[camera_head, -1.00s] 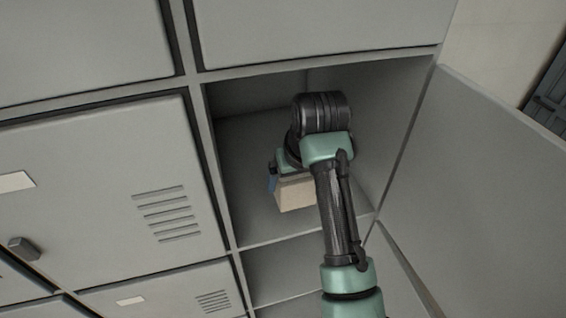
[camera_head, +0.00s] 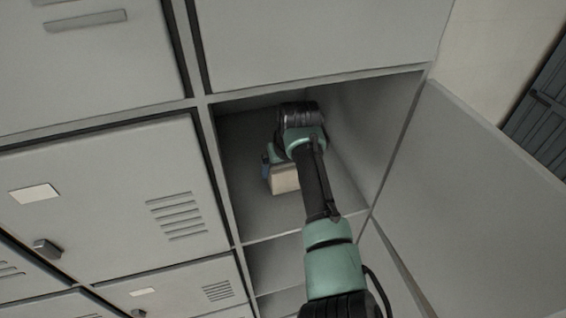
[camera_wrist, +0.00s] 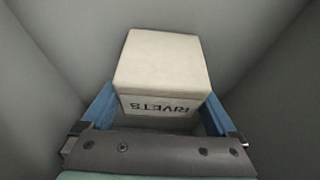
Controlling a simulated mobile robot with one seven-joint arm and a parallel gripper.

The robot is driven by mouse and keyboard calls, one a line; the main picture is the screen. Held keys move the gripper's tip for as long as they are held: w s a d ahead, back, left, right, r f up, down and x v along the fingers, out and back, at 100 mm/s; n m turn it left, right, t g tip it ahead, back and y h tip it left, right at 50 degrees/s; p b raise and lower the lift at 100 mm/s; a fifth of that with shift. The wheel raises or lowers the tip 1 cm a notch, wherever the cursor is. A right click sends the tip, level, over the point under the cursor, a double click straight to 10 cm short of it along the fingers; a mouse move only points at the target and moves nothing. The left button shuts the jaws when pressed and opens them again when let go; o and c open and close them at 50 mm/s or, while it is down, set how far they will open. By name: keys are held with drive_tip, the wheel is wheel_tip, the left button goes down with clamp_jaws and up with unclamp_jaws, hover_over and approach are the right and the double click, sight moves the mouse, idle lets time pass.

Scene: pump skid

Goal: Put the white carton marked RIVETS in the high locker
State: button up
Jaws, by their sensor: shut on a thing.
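The white carton (camera_wrist: 162,65) shows in the wrist view with RIVETS printed upside down on its near face. My gripper (camera_wrist: 160,112) has its blue fingers on either side of the carton and is shut on it. In the head view the carton (camera_head: 284,179) looks beige and hangs at my gripper (camera_head: 268,170), inside the open high locker (camera_head: 245,215). Part of my gripper is hidden behind my wrist in the head view. I cannot tell whether the carton touches the locker floor.
The locker's open door (camera_head: 460,190) stands to the right. A closed door with vents (camera_head: 105,195) is at the left, and another closed door (camera_head: 320,40) is above. Another open compartment (camera_head: 275,262) lies below. The locker walls are close around my arm.

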drive_tip(key=shift+f, duration=0.15)
drive_tip(key=o, duration=1.3)
drive_tip(key=shift+c, duration=0.2)
